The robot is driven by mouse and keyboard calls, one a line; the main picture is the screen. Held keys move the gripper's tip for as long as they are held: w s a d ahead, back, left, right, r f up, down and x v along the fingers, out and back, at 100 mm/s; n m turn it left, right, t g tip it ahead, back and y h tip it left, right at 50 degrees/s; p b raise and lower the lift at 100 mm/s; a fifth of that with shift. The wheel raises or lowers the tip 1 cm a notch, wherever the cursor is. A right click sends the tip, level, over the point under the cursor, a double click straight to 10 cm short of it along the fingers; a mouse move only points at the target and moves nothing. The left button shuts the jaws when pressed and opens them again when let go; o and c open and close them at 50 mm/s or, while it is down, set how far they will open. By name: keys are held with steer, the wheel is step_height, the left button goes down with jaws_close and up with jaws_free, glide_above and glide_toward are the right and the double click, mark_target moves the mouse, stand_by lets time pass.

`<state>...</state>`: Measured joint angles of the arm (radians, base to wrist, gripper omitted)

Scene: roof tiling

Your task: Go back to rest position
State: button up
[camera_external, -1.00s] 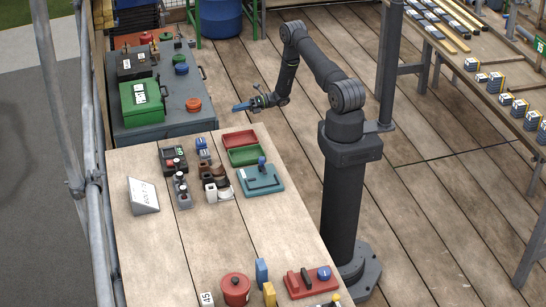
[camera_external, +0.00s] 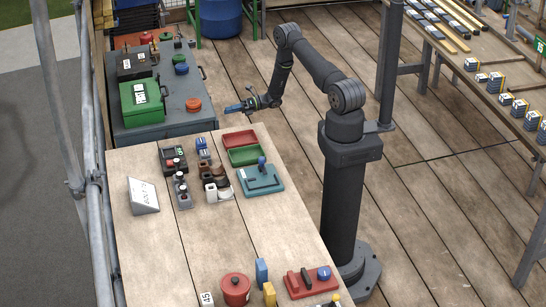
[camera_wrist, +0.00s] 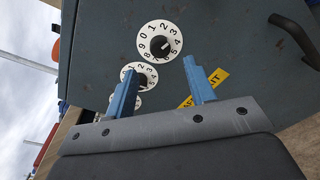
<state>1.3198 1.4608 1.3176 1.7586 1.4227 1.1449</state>
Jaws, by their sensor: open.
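My gripper (camera_external: 240,107) has blue fingers and hangs in the air at the right side of the grey cabinet, beyond the far end of the wooden table. In the wrist view the fingers (camera_wrist: 160,85) are apart with nothing between them. Behind them, the cabinet's grey face (camera_wrist: 215,40) carries white numbered dials (camera_wrist: 160,41), a yellow label (camera_wrist: 205,88) partly hidden by a finger, and a dark handle (camera_wrist: 296,38).
A green box (camera_external: 141,104) stands on the cabinet (camera_external: 150,133). Plank floor (camera_external: 300,190) is free around my arm.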

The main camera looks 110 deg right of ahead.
steer(key=w+n+h, duration=0.1)
steer(key=w+n, duration=0.5)
steer(key=n, duration=1)
steer(key=shift+a+f+t+h, duration=0.2)
steer(key=shift+f+t+h, duration=0.1)
steer(key=shift+f, duration=0.05)
stand_by(0.5)
steer(key=shift+n, duration=0.3)
